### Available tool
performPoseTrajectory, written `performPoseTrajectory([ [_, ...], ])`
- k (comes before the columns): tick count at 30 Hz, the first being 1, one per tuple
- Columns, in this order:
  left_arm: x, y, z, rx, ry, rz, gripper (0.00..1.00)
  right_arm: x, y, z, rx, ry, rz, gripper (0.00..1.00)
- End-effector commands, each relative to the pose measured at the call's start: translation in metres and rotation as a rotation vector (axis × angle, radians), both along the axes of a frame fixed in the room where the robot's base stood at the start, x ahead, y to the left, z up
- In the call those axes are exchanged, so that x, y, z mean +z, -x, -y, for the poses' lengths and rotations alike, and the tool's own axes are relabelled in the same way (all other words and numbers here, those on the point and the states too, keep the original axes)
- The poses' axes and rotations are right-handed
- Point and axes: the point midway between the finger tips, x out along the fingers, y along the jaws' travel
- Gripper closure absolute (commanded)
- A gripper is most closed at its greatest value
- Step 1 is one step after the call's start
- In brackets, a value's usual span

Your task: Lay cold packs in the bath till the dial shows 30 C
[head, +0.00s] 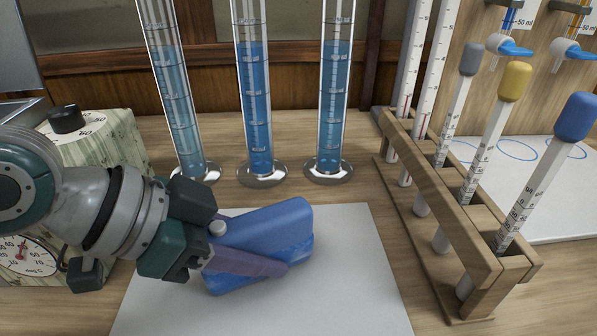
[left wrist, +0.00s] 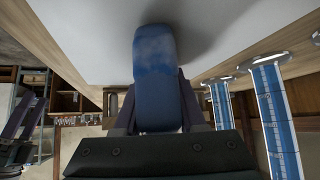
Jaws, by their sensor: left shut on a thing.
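My left gripper (head: 245,245) is shut on a blue cold pack (head: 275,220), with its purple fingers along the pack's sides. The pack is tilted over a white sheet; I cannot tell whether it touches. In the left wrist view the pack (left wrist: 157,75) sticks out from between the fingers. A round dial (head: 25,257) marked in deg C shows at the lower left, partly covered by my left arm, and I cannot read its value surely. The bath cannot be made out. My right gripper (left wrist: 25,118) shows small at the left of the left wrist view, its fingers apart.
The white sheet (head: 350,300) lies on the wooden table. Several tall cylinders of blue liquid (head: 255,100) stand behind it. A wooden rack (head: 440,190) with capped tubes and thermometers stands at the right. A box with a black knob (head: 67,119) is at the left.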

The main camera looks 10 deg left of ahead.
Motion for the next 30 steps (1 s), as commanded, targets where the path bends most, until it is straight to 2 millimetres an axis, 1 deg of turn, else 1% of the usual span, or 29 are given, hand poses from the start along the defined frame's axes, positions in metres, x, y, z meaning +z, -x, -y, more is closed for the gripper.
performPoseTrajectory([
  [3, -0.003, -0.001, 0.000, 0.001, 0.001, 0.002, 1.00, -0.003, 0.000, 0.000, 0.000, 0.000, 0.000, 0.25],
  [4, -0.004, 0.000, 0.000, 0.000, -0.001, -0.001, 0.59, -0.003, 0.000, 0.000, 0.001, 0.001, 0.000, 0.25],
  [9, -0.003, 0.000, 0.000, 0.000, -0.001, -0.001, 0.40, -0.002, 0.000, 0.000, 0.001, 0.001, 0.000, 0.25],
  [12, -0.003, 0.000, 0.000, 0.000, -0.001, -0.001, 0.30, -0.002, 0.000, 0.000, 0.001, 0.001, 0.000, 0.25],
  [19, -0.002, 0.000, 0.000, 0.000, 0.000, 0.000, 0.30, -0.001, 0.000, 0.001, 0.001, 0.002, 0.000, 0.25],
  [21, 0.003, 0.000, 0.000, 0.000, 0.000, 0.000, 0.30, 0.002, 0.000, 0.001, 0.001, 0.002, 0.000, 0.25],
  [23, 0.006, 0.003, -0.005, 0.000, -0.002, 0.000, 0.30, 0.003, 0.000, 0.001, 0.001, 0.002, 0.000, 0.25],
  [26, 0.019, 0.011, -0.015, -0.001, -0.005, 0.001, 0.30, 0.008, 0.000, 0.001, 0.001, 0.002, 0.000, 0.25],
  [30, 0.043, 0.026, -0.034, -0.001, -0.007, 0.000, 0.30, 0.014, 0.000, 0.001, 0.002, 0.003, 0.000, 0.25],
])
